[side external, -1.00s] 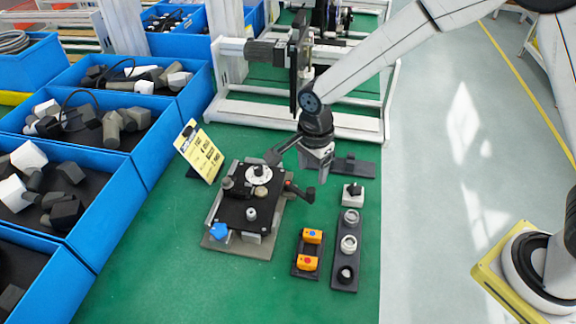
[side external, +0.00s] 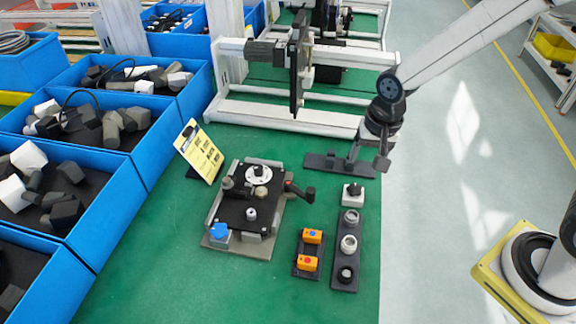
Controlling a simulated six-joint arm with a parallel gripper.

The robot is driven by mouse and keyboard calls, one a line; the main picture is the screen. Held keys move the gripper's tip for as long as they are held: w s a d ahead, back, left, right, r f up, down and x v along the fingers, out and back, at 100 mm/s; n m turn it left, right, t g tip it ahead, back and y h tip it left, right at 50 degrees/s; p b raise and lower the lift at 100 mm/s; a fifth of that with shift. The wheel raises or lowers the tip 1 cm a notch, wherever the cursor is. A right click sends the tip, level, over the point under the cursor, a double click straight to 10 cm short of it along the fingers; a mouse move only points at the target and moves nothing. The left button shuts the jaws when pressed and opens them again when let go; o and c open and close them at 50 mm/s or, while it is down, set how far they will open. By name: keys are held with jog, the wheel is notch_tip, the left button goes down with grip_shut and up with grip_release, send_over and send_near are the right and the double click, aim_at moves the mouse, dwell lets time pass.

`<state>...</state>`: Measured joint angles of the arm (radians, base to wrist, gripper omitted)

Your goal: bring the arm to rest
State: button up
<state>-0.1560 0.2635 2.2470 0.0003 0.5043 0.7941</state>
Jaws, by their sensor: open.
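My gripper (side external: 368,165) hangs at the end of my arm, above the right edge of the green table (side external: 150,270). It is open and holds nothing that I can see. It is up and to the right of the black fixture plate (side external: 250,207), clear of it. The fixture carries a white round disc (side external: 258,174), a small white-topped knob (side external: 251,214), a blue part (side external: 219,231) at its lower left corner and a dark lever (side external: 303,192) at its right.
A dark flat bar (side external: 325,163) lies behind, close to my gripper. A small white-and-black block (side external: 353,194), a dark strip with round parts (side external: 345,270) and a holder with orange blocks (side external: 300,270) stand at the right. Blue bins (side external: 105,210) line the left. A white frame (side external: 270,117) stands behind.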

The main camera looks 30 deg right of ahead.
jog(key=s+d+r+n+t, duration=0.1)
jog(key=s+d+n, duration=0.4)
jog(key=s+n, duration=0.2)
jog(key=shift+s+d, duration=0.15)
jog(key=shift+d, duration=0.15)
